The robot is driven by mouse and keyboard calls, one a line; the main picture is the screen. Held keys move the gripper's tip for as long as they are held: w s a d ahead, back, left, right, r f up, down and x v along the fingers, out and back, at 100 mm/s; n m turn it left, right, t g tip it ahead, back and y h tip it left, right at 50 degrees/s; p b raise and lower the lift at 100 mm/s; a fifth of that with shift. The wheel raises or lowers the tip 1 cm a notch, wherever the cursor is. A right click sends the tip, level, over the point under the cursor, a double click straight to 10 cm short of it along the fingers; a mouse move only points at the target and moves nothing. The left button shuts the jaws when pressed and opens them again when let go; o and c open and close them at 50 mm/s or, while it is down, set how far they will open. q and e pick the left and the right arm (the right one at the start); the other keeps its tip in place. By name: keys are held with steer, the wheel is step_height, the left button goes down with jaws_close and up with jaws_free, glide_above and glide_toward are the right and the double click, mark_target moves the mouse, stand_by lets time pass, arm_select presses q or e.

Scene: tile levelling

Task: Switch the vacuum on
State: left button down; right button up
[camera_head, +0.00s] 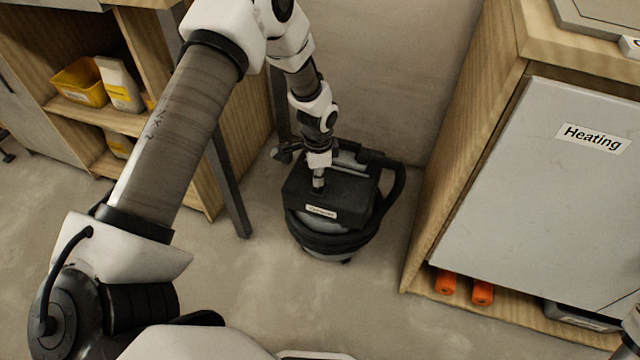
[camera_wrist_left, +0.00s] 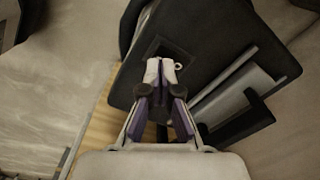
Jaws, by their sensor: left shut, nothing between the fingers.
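The vacuum (camera_head: 330,215) is a black and grey canister standing on the floor between the two wooden units. It has a small label on its front and a black hose curving at its right side. My left gripper (camera_head: 318,184) points down at the vacuum's black top. In the left wrist view the shut, empty fingertips (camera_wrist_left: 161,68) are at a dark recessed panel (camera_wrist_left: 182,52) on the vacuum's top. A small light ring-shaped part (camera_wrist_left: 179,66) shows beside the tips. Whether the tips touch it, I cannot tell.
A wooden shelf unit (camera_head: 180,160) with a yellow bin (camera_head: 80,82) stands at left. At right is a wooden cabinet with a grey panel (camera_head: 540,180) labelled "Heating" and orange cylinders (camera_head: 482,292) below. The floor in front of the vacuum is clear.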

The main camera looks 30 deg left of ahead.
mark_target(318, 189)
arm_select(q)
steer(key=shift+f+b, duration=0.55)
steer(key=shift+f, duration=0.6)
stand_by(0.9)
step_height(318, 189, up, 7)
steer(key=p, duration=0.7)
steer(key=shift+r, duration=0.1)
steer(key=shift+f, duration=0.2)
